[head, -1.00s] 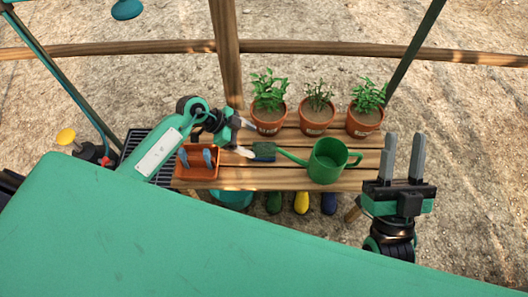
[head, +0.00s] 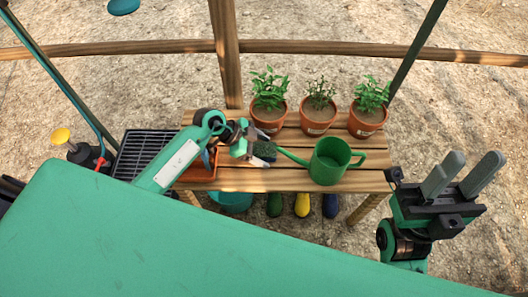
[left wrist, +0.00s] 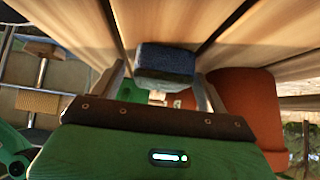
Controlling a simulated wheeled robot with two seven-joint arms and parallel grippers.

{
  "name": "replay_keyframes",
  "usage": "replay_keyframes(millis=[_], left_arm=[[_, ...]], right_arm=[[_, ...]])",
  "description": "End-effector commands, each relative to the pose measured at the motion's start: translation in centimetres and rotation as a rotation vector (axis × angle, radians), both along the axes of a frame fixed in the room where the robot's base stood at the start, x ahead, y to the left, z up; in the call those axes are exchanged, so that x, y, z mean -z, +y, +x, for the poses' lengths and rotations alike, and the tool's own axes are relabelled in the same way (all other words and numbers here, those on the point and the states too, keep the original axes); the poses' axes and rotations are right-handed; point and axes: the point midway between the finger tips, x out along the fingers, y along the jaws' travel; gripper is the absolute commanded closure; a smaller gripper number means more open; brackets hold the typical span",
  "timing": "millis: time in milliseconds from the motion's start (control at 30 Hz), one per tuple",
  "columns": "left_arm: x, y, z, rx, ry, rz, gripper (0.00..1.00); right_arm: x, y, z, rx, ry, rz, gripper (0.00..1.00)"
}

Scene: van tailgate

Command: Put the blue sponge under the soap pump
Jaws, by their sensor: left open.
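The blue sponge (head: 264,151) is a small dark block on the slatted wooden bench, left of the green watering can. My left gripper (head: 254,148) is open at it. In the left wrist view the sponge (left wrist: 165,63) shows between the two spread fingertips (left wrist: 164,82), one on each side; I cannot tell whether they touch it. My right gripper (head: 469,164) is open and empty, to the right of the bench. A dark item with a yellow top (head: 62,137) stands at the far left; I cannot tell whether it is the soap pump.
The watering can (head: 329,162) stands close right of the sponge. Three potted plants (head: 318,117) line the bench's back edge. A dark grated rack (head: 140,152) lies at the left. Bare slats lie at the bench's front right.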

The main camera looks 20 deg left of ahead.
Motion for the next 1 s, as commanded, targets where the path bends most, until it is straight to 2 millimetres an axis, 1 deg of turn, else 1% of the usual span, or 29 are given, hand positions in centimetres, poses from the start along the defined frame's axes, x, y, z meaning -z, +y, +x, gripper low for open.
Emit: replay_keyframes(millis=[167, 200, 267, 400, 433, 533, 567, 800, 933, 1000], left_arm=[[0.0, 0.0, 0.0, 0.0, 0.0, 0.0, 0.24], [0.0, 0.0, 0.0, 0.0, 0.0, 0.0, 0.28], [0.0, 0.0, 0.0, 0.001, -0.001, 0.0, 0.39], [0.0, 0.0, 0.0, 0.001, -0.001, 0.0, 0.67], [0.0, 0.0, 0.0, 0.001, -0.001, 0.0, 0.71], [0.0, 0.0, 0.0, 0.001, -0.001, 0.0, 0.71], [0.0, 0.0, 0.0, 0.001, -0.001, 0.0, 0.75], [-0.1, 0.0, 0.0, 0.001, -0.001, 0.0, 0.75], [-0.6, 0.0, 0.0, 0.001, -0.002, 0.001, 0.75], [-1.1, 0.0, 0.0, 0.001, -0.003, 0.001, 0.75]], right_arm=[[-0.1, 0.0, 0.0, 0.0, -0.001, 0.0, 0.64], [-0.1, 0.0, 0.0, 0.0, -0.001, 0.0, 0.64], [-0.1, 0.0, 0.0, 0.0, -0.001, 0.0, 0.64], [0.0, 0.0, 0.0, 0.0, 0.0, 0.0, 0.64], [-0.1, 0.0, 0.0, 0.0, 0.0, 0.0, 0.64], [-0.1, 0.0, 0.0, 0.0, 0.0, 0.0, 0.64], [-0.1, 0.0, 0.0, 0.0, 0.0, 0.0, 0.64], [-0.1, 0.0, 0.0, -0.001, 0.001, 0.0, 0.64], [-0.3, 0.1, 0.2, -0.002, 0.014, -0.003, 0.64], [-0.1, 0.2, 0.7, -0.003, 0.046, -0.008, 0.64]])
